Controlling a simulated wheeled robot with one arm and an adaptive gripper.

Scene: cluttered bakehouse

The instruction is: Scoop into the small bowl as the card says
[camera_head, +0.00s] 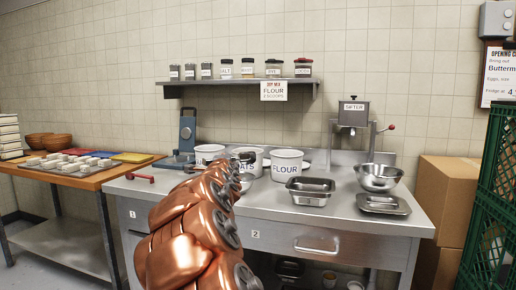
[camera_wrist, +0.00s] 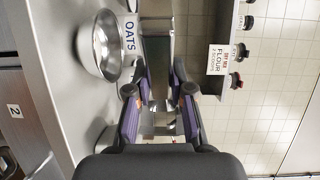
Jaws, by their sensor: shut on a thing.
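My gripper (camera_wrist: 167,95) is shut on a grey metal thing, apparently a scoop (camera_wrist: 157,55), which extends ahead between the purple-padded fingers. Its contents cannot be made out. The card (camera_head: 273,90) hangs on the shelf edge and seems to read flour, 2 scoops; it also shows in the wrist view (camera_wrist: 217,60). The white FLOUR bin (camera_head: 286,168) stands on the counter, right of the OATS bin (camera_head: 249,168). A small steel bowl (camera_wrist: 103,45) is in front of the OATS bin; my copper arm partly hides that area in the head view.
A blue lever device (camera_head: 187,130) stands at left. Jars line the shelf (camera_head: 238,83).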

